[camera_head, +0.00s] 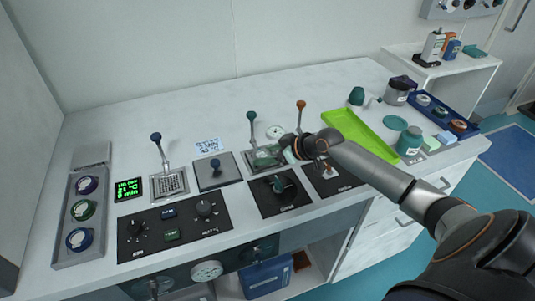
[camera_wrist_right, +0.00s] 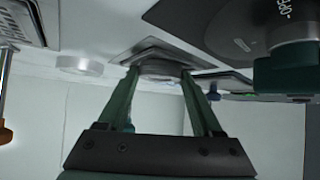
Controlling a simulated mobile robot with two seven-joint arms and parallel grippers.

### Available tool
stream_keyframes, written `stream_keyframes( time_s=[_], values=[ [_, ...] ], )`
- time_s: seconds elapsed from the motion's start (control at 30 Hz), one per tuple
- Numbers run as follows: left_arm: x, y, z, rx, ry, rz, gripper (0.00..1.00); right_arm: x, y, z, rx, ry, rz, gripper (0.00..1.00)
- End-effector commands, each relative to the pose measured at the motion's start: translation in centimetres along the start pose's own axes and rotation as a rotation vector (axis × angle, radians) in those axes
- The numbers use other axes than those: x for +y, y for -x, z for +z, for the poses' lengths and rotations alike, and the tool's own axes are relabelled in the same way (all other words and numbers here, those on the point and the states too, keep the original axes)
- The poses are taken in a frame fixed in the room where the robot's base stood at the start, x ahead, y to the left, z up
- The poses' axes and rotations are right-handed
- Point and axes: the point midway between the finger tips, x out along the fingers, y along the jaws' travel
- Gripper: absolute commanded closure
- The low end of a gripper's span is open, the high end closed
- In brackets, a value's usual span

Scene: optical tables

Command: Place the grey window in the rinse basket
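My right gripper (camera_head: 268,155) reaches in from the right over a square grey station with a green-knobbed lever (camera_head: 252,118). Its green fingers, seen in the right wrist view (camera_wrist_right: 160,72), stand apart. A round grey disc (camera_wrist_right: 160,70), possibly the grey window, lies between or just beyond the fingertips on a square plate; I cannot tell if they touch it. In the head view the arm and fingers largely hide it. A perforated metal square with a blue-knobbed lever (camera_head: 170,184), possibly the rinse basket, sits left of centre. My left gripper is out of view.
A grey rack (camera_head: 76,249) with several coloured rings stands at the left. Black control panels (camera_head: 150,247) line the table's front. An orange-knobbed lever (camera_head: 301,106) rises behind my gripper. A lime tray (camera_head: 359,135) and blue tray (camera_head: 425,88) lie right. The back left surface is clear.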

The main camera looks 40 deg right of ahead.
Motion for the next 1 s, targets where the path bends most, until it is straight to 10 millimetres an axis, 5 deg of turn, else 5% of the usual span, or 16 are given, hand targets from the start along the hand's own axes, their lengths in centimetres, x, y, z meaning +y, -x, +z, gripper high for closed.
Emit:
stream_keyframes(
  time_s=[0.27,0.57,1.0],
  values=[
    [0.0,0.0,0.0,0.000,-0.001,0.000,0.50,0.0,0.0,0.0,-0.001,0.000,0.000,0.04],
    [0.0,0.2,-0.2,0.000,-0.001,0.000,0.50,0.1,0.9,-0.2,-0.002,0.002,0.002,0.04],
    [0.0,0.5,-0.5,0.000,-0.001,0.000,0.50,0.1,7.8,-0.1,-0.005,0.001,0.001,0.04]
  ],
)
